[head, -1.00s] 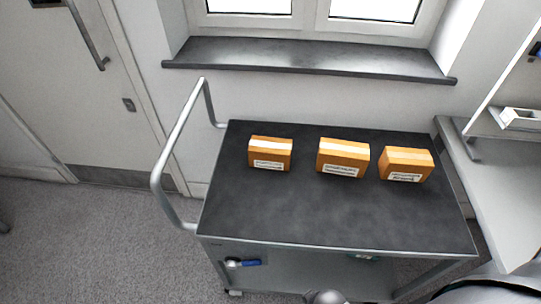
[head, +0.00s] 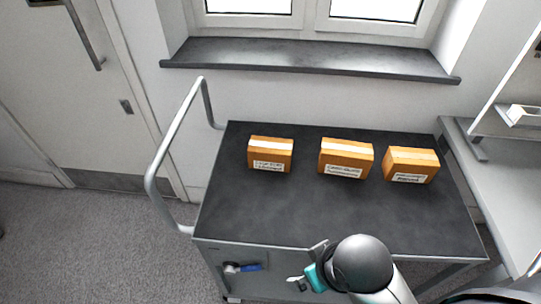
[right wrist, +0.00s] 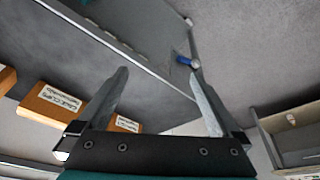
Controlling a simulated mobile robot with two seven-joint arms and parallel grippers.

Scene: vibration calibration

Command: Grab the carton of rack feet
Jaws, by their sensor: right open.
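Three orange-brown cartons with pale tape and white front labels stand in a row on the dark cart top (head: 265,215): the left carton (head: 270,149), the middle carton (head: 345,153) and the right carton (head: 410,160). The label print is too small to tell surely which one holds rack feet. My right gripper (head: 306,264) is at the cart's front edge, apart from and nearer than the cartons. In the right wrist view its fingers (right wrist: 160,78) are spread with nothing between them; cartons (right wrist: 48,105) show at the left. My left gripper is not in view.
The cart has a tall rail handle (head: 172,140) on its left. A window sill (head: 310,60) is behind it and a grey bench (head: 500,190) stands close on the right. The cart top in front of the cartons is clear.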

